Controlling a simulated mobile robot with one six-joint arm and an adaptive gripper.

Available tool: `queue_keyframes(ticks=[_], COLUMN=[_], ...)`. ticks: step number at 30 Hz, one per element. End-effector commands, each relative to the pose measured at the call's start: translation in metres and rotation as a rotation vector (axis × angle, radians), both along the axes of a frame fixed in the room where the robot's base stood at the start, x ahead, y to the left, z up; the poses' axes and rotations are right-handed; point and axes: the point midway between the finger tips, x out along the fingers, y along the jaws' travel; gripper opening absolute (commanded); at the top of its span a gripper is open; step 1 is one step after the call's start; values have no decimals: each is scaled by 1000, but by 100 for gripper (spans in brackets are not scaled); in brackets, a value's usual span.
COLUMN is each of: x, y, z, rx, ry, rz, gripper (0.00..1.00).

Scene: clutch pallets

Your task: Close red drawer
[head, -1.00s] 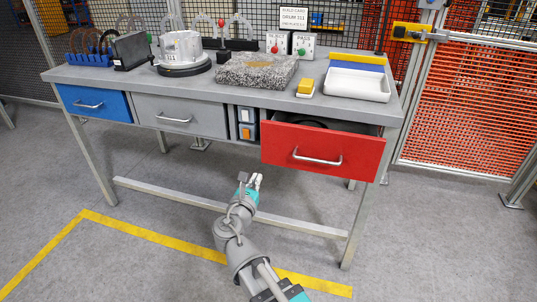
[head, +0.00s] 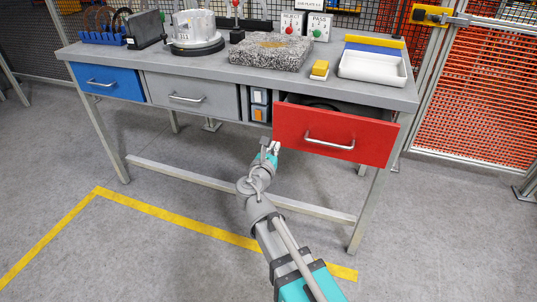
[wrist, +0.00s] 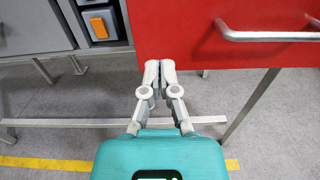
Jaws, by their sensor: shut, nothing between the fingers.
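The red drawer (head: 350,138) is at the right end of the workbench, pulled out, with a dark opening behind its front panel. Its silver bar handle (head: 330,141) sits on the front. My gripper (head: 275,147) is shut and empty, just below and near the left lower corner of the red front. In the wrist view, my gripper's fingertips (wrist: 160,66) meet near the lower edge of the red front (wrist: 190,25), left of the handle (wrist: 265,32). Whether they touch the panel cannot be told.
The blue drawer (head: 105,82) and grey drawer (head: 188,98) are closed. A narrow bay with switches (head: 259,106) lies left of the red drawer. A white tray (head: 372,68) and stone slab (head: 270,51) stand on the bench. A lower crossbar (head: 180,174) runs beneath; the floor in front is clear.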

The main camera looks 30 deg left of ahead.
Motion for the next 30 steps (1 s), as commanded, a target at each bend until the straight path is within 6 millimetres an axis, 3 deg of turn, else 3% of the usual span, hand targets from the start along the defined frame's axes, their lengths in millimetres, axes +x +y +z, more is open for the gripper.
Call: queue_keyframes(ticks=[6,15,30], x=[36,67,74], y=[10,17,18], z=[0,0,0], rx=[0,0,0], ry=[0,0,0], rz=[-3,-1,1], gripper=[0,0,0])
